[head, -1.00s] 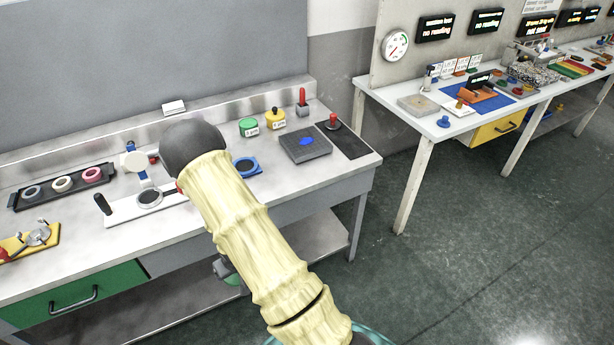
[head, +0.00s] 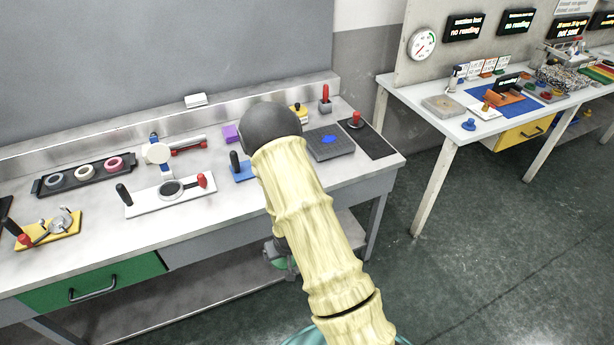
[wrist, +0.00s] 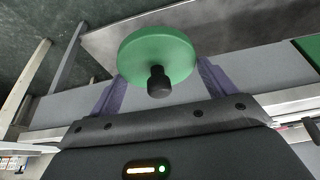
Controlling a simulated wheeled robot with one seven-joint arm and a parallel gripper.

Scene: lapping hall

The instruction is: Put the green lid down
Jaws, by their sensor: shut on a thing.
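The green lid (wrist: 150,52) is a round disc with a black knob, held between the purple fingers of my gripper (wrist: 158,72) in the wrist view. In the head view my gripper (head: 274,247) shows only partly, beside my arm, and a bit of the green lid (head: 281,264) shows under it. There, the lid appears against the front of the workbench (head: 221,281), below the line of its top; its exact distance from the bench is unclear. The lid touches no surface that I can see.
My arm hides part of the top. Bare bench top shows at front left.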

